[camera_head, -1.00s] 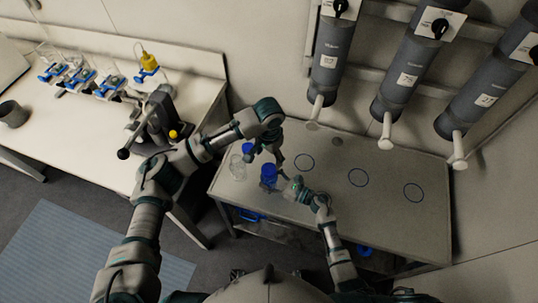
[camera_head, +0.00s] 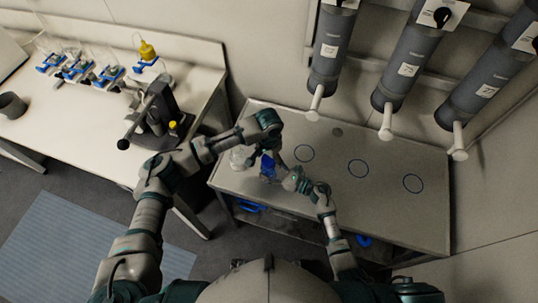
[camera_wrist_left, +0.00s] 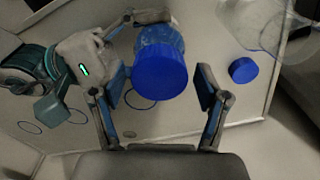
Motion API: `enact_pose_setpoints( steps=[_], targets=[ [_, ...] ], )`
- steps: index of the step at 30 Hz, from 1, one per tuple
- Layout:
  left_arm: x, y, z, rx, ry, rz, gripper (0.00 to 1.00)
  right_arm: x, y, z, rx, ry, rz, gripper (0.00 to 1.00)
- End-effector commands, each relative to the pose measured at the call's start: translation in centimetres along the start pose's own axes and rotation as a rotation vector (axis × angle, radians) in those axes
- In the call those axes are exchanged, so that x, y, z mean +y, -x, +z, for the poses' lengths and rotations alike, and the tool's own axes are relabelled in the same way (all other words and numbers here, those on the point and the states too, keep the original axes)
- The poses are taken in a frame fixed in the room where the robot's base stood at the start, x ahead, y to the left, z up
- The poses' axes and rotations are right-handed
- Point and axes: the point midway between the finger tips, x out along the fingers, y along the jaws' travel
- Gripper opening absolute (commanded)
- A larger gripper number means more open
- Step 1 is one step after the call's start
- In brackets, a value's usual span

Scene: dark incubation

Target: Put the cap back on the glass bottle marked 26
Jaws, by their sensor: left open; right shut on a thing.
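A bottle with a wide blue cap (camera_wrist_left: 160,70) stands in the middle of the left wrist view, and its blue top also shows in the head view (camera_head: 267,166). My left gripper (camera_wrist_left: 161,80) is open, one finger on each side of the capped bottle, with gaps showing. My right gripper (camera_head: 281,174) is shut on this bottle from the side. A loose blue cap (camera_wrist_left: 243,69) lies on the table. An uncapped clear glass bottle (camera_wrist_left: 268,25) stands near it and also shows in the head view (camera_head: 238,158). No number 26 is readable on either bottle.
The grey table (camera_head: 330,190) has several marked circles (camera_head: 358,168) and free room at right. Grey cylinders (camera_head: 397,75) with nozzles hang on the wall above. A white bench (camera_head: 80,120) with glassware and a dark stand (camera_head: 160,110) is at left.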

Motion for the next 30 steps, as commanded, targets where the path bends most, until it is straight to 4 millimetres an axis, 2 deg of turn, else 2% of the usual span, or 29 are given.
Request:
enact_pose_setpoints(
  steps=[5, 8, 12, 13, 19, 20, 23, 30],
  targets=[
    [0.0, 0.0, 0.0, 0.0, 0.0, 0.0, 0.75, -0.03, 0.01, 0.0, 0.0, 0.0, -0.001, 0.0],
    [0.0, 0.02, 0.0, 0.0, 0.0, 0.0, 0.53, -0.03, 0.01, -0.01, 0.0, 0.0, -0.001, 0.0],
    [-0.01, 0.02, -0.01, 0.0, 0.0, -0.001, 0.17, -0.03, 0.01, -0.01, 0.0, 0.0, -0.001, 0.0],
    [-0.02, 0.02, -0.01, 0.0, 0.0, -0.001, 0.13, -0.02, 0.01, -0.01, 0.0, 0.0, -0.001, 0.0],
    [-0.05, 0.01, 0.0, 0.0, 0.001, -0.001, 0.13, -0.02, 0.01, -0.01, 0.0, 0.0, 0.0, 0.0],
    [-0.05, 0.01, 0.0, 0.0, 0.001, -0.001, 0.59, -0.02, 0.01, -0.01, 0.0, 0.0, 0.0, 0.0],
    [-0.05, 0.01, 0.0, 0.0, 0.001, -0.001, 0.84, -0.02, 0.01, -0.01, 0.0, 0.0, 0.0, 0.0],
    [-0.02, 0.03, 0.0, 0.0, 0.0, -0.001, 0.84, -0.01, 0.01, -0.01, 0.0, 0.0, 0.0, 0.0]
  ],
)
